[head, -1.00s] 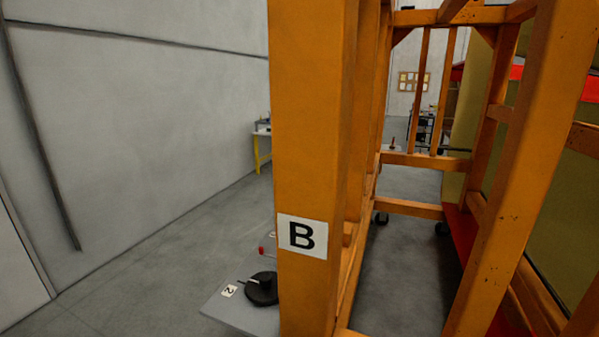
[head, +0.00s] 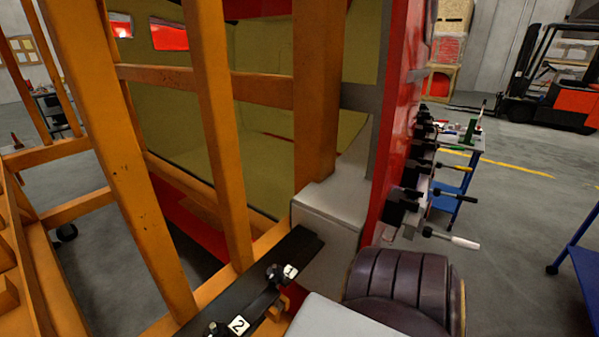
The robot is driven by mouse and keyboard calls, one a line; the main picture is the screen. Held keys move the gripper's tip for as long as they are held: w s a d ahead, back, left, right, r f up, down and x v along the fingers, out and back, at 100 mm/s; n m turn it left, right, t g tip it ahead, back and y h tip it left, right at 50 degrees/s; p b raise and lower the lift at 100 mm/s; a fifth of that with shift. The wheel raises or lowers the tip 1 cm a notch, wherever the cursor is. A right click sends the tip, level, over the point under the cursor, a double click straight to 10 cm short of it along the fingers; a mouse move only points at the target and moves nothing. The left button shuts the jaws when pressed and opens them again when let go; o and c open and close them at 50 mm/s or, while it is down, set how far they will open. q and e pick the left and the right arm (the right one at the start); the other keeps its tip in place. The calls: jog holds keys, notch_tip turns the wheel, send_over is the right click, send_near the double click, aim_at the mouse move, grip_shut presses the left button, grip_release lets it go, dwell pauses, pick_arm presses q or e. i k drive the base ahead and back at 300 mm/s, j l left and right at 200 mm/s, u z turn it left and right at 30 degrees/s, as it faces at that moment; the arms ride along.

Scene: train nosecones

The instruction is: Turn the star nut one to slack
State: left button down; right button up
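A black bar (head: 252,300) with a white label "2" (head: 238,325) lies along the orange frame at the lower middle of the head view. A small dark knob with a pale part (head: 282,272) stands on the bar, and another small dark knob (head: 212,328) shows at its near end. I cannot tell whether either is star nut one, and no label "1" is visible. Neither of my grippers is in view.
Orange frame posts (head: 222,130) stand at left and middle. A red panel edge (head: 392,130) carries several clamps with handles (head: 450,240). A blue trolley (head: 462,150) and forklift (head: 560,85) stand right, with open floor between.

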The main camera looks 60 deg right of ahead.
aim_at(275, 280)
jog(key=l+z, duration=0.1)
jog(key=z, duration=1.65)
jog(key=k+l, duration=0.1)
jog(key=l, duration=0.25)
jog(key=k+l, duration=0.15)
jog(key=l, duration=0.25)
jog(key=k+l+z, duration=0.1)
jog(key=l, duration=0.25)
jog(key=k+l, duration=0.1)
jog(key=l, duration=0.3)
jog(key=k+l, duration=0.1)
jog(key=l, duration=0.25)
jog(key=z, duration=0.05)
